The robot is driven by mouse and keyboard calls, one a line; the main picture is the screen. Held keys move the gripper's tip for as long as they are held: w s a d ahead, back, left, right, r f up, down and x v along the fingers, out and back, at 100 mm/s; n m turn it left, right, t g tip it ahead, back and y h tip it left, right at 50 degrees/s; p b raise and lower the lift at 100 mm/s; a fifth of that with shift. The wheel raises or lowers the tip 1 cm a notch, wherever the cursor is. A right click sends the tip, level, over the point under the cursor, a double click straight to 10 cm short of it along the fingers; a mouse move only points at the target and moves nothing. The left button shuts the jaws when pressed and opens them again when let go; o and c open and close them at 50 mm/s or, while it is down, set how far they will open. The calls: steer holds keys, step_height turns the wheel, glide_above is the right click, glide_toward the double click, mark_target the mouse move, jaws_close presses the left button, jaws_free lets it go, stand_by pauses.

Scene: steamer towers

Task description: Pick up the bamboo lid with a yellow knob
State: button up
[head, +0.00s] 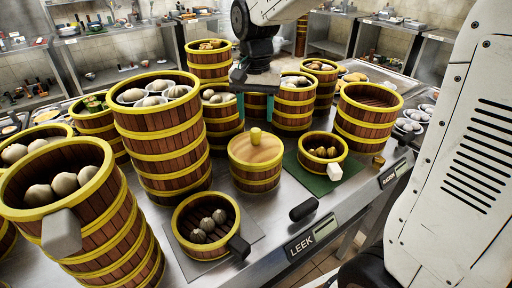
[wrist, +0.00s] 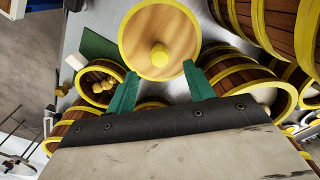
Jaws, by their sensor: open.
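The bamboo lid (head: 268,151) with a yellow knob (head: 256,136) covers a short steamer in the middle of the counter. In the wrist view the lid (wrist: 147,32) is seen from above, with its round knob (wrist: 160,55) between and beyond my green fingertips. My gripper (wrist: 158,82) is open and empty, the fingers well apart. In the head view my gripper (head: 243,104) hangs above and behind the lid, apart from it.
Tall steamer towers with yellow bands stand left (head: 160,130), right (head: 367,115) and behind the lid. A small steamer of dumplings (head: 322,154) sits on a green mat (head: 318,181). A low steamer with a handle (head: 205,222) stands in front. A LEEK label (head: 312,240) marks the counter edge.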

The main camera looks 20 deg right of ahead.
mark_target(255, 130)
step_height(255, 130, down, 6)
steer(key=shift+f, duration=0.15)
jaws_close()
